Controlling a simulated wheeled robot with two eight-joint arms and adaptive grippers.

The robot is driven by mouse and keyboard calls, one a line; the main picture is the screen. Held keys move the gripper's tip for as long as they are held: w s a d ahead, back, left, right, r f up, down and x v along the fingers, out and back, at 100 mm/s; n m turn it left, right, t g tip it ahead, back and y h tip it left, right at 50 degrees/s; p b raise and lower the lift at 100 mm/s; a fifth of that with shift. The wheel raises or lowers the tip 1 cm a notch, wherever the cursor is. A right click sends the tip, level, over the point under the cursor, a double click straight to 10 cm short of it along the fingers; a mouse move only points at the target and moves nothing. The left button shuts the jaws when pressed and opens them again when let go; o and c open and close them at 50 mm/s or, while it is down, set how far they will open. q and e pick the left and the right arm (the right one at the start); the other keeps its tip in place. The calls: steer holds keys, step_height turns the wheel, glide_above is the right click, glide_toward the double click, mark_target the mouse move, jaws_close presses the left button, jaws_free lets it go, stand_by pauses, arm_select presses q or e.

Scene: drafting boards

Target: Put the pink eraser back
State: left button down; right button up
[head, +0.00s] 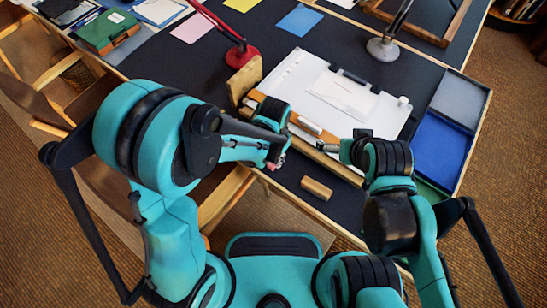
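A small pink piece, which looks like the pink eraser (271,166), shows at the tips of my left gripper (273,161). The gripper points down near the front edge of the desk and appears closed around the eraser. Most of the eraser is hidden by the fingers. My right gripper (327,147) points left above the wooden ledge of the drafting board (374,110). Its fingers are small and dark here, and I cannot tell whether they are open.
A wooden block (316,188) lies near the desk's front edge. A divided tray (441,143) with grey, blue and green sections is at the right. A red lamp base (242,57) and a grey lamp base (383,49) stand behind. A chair (225,195) is at the front left.

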mark_target(274, 160)
arm_select(q)
steer(key=shift+s+r, duration=0.15)
steer(key=c, duration=1.7)
jaws_free()
steer(key=shift+f, duration=0.2)
steer(key=o, duration=0.4)
steer(key=shift+c, duration=0.2)
step_height(274, 160, up, 12)
steer(key=p, duration=0.5)
steer(key=s+a+r+n+t, duration=0.2)
steer(key=a+r, duration=0.4)
steer(key=a, duration=0.3)
steer(key=s+a+r+n+t, duration=0.3)
steer(key=a+r+n+t, duration=0.2)
steer(key=a, duration=0.3)
steer(key=shift+a+r, duration=0.35)
steer(key=shift+a, duration=0.05)
